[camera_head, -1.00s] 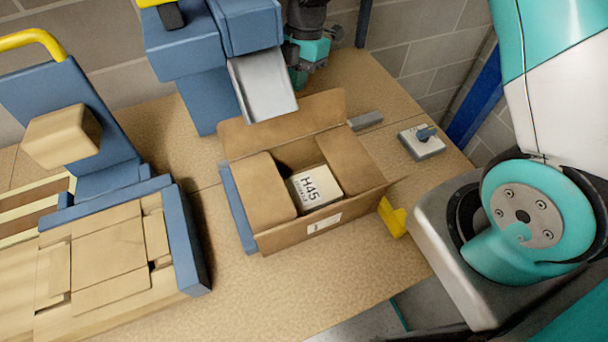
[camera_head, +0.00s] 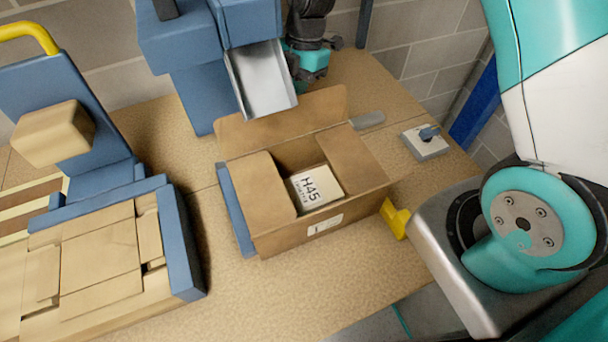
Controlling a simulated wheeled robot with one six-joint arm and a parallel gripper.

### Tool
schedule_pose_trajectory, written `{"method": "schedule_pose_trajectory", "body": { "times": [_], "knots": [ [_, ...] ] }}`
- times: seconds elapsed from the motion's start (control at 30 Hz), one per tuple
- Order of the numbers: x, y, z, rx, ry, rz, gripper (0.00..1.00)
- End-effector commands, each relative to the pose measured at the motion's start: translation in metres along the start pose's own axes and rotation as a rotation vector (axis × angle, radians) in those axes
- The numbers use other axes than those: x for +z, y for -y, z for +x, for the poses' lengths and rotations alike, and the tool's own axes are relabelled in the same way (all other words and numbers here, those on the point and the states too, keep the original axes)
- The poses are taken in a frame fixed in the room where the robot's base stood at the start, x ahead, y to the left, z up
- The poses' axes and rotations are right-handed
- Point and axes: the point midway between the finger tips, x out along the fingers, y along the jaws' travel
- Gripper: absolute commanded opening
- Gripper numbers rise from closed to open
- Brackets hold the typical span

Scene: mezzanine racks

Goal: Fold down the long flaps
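An open brown carton (camera_head: 290,238) stands on the worktable, with a white box marked H45 (camera_head: 316,188) inside. Its left short flap (camera_head: 262,185) and right short flap (camera_head: 357,157) lie folded inward over the opening. The far long flap (camera_head: 280,119) stands up, leaning back. The near side shows a white label (camera_head: 325,225); I cannot tell whether its long flap hangs down there. My gripper (camera_head: 299,84), dark and teal, is behind the carton at the top, apart from the far flap. Its fingers are too small and partly hidden to read.
A blue machine with a metal chute (camera_head: 262,80) stands close behind the carton. A blue guide (camera_head: 237,210) is at its left and a yellow piece (camera_head: 395,218) at its right. A switch box (camera_head: 425,143) sits right. Flat cartons (camera_head: 100,260) fill the left; the front table is clear.

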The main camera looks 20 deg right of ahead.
Motion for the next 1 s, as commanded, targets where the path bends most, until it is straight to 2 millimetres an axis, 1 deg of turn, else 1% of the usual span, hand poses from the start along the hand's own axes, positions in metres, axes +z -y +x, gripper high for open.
{"method": "schedule_pose_trajectory", "body": {
  "times": [1.0],
  "knots": [
    [-0.029,0.051,0.007,0.0,0.0,-0.001,0.0]
  ]
}}
